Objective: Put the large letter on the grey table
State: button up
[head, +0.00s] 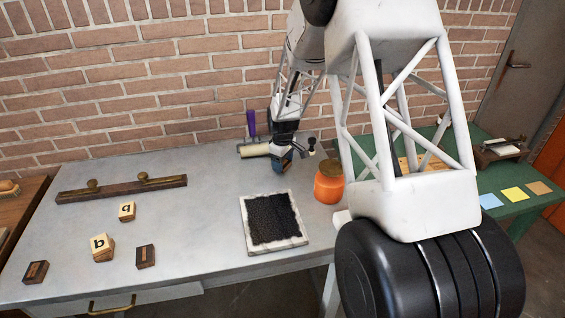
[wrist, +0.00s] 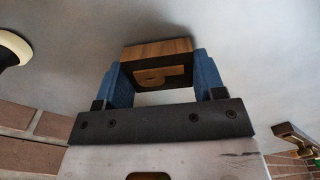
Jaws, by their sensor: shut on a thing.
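My gripper (wrist: 158,75) is shut on a wooden block (wrist: 158,50) with a raised letter shape on its face, between its blue fingers in the wrist view. I cannot tell whether this is the large letter. In the head view my gripper (head: 284,163) is over the back of the grey table (head: 200,190), and the held block is hardly visible. Grey surface lies beyond the block in the wrist view; I cannot tell whether they touch. Other letter blocks stand on the table's left: a larger pale one (head: 102,248) and a smaller one (head: 127,211).
A roller with a purple handle (head: 252,122) lies beside my gripper. An orange jar (head: 328,187) and a black inked slab (head: 271,218) are close by. Two dark blocks (head: 145,256) (head: 36,272) and a long bar with brass knobs (head: 120,189) are at left. The table's middle is clear.

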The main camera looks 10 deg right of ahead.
jog(key=shift+f, duration=0.1)
jog(key=o, duration=0.9)
notch_tip(320, 180, up, 12)
jog(key=shift+r, duration=0.15)
dwell(0.5)
dwell(0.4)
